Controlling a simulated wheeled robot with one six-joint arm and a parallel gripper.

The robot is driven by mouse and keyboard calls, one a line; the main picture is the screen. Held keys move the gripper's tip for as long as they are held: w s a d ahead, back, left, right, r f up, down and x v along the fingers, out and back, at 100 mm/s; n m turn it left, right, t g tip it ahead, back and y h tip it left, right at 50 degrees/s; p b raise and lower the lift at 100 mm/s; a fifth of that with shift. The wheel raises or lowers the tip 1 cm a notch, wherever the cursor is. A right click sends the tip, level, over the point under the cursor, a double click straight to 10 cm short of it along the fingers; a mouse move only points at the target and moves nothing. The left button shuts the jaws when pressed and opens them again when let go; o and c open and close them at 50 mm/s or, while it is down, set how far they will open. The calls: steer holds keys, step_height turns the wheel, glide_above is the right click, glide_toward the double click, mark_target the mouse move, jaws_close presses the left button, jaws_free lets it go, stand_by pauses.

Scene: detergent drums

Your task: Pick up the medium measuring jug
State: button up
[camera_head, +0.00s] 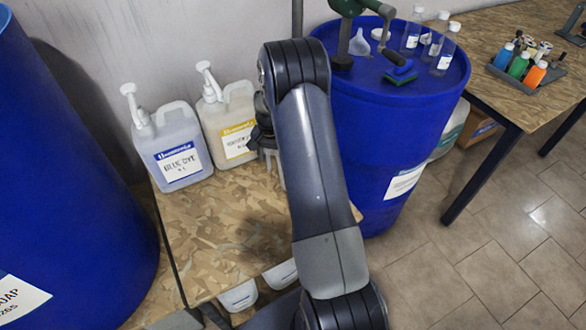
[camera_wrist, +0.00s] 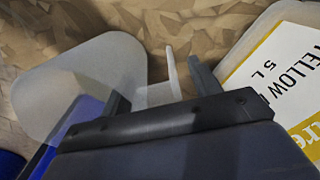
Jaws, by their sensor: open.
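A translucent pale jug (camera_wrist: 75,85) lies in the left half of the wrist view, over the chipboard table. Its upright handle (camera_wrist: 172,72) stands between the two fingers of my gripper (camera_wrist: 157,90). The fingers are apart, one on each side of the handle, and I cannot tell whether either touches it. In the head view my gripper (camera_head: 265,138) is low over the table beside the yellow dye container, largely hidden by my arm. A sliver of something pale shows by it there; the rest of the jug is hidden. No size marking is readable.
The yellow dye container (camera_head: 228,125) stands close to the gripper, the blue dye container (camera_head: 175,150) left of it. A blue drum (camera_head: 390,130) with bottles on top stands right of my arm. The chipboard table's front (camera_head: 220,240) is clear.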

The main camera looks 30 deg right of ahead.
steer(key=shift+c, duration=0.5)
jaws_close()
